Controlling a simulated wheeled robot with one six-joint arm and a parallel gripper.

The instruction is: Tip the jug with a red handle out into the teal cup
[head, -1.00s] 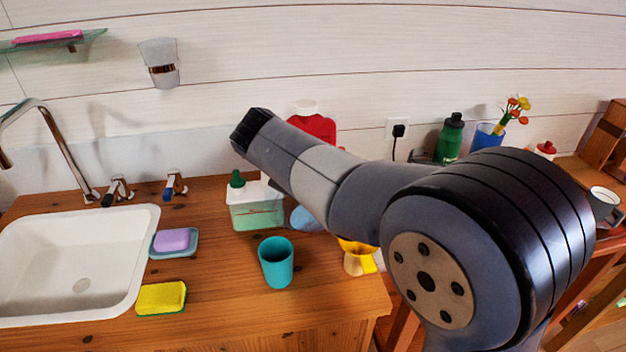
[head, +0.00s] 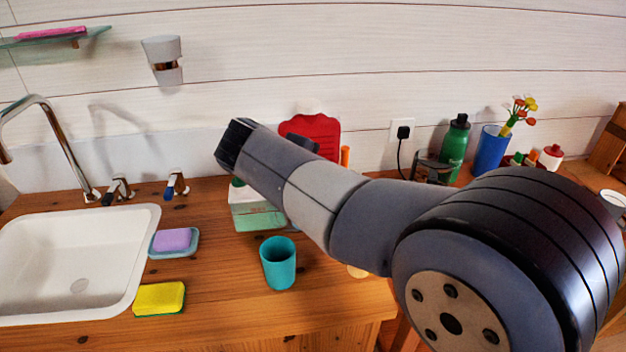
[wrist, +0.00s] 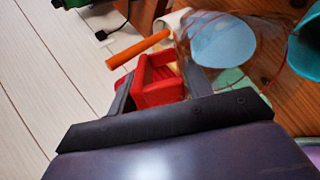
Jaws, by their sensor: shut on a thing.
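My gripper (wrist: 162,84) is shut on the red handle (wrist: 158,72) of the jug in the wrist view, one finger on each side. The jug's clear body (wrist: 262,28) is hard to make out beyond the handle; a pale blue round patch shows at it, and I cannot tell whether this is its contents or something behind. The teal cup (head: 278,264) stands upright and open on the wooden counter in the head view, left of my arm. It also shows at the right edge of the wrist view (wrist: 306,48). In the head view my arm hides the jug and most of my gripper.
The white sink (head: 75,255), purple soap (head: 172,240) and yellow sponge (head: 159,298) are left of the cup. A green-and-white container (head: 255,214) stands behind it. A red board-like thing (head: 318,128), green bottle (head: 454,140) and blue cup (head: 490,149) are farther back.

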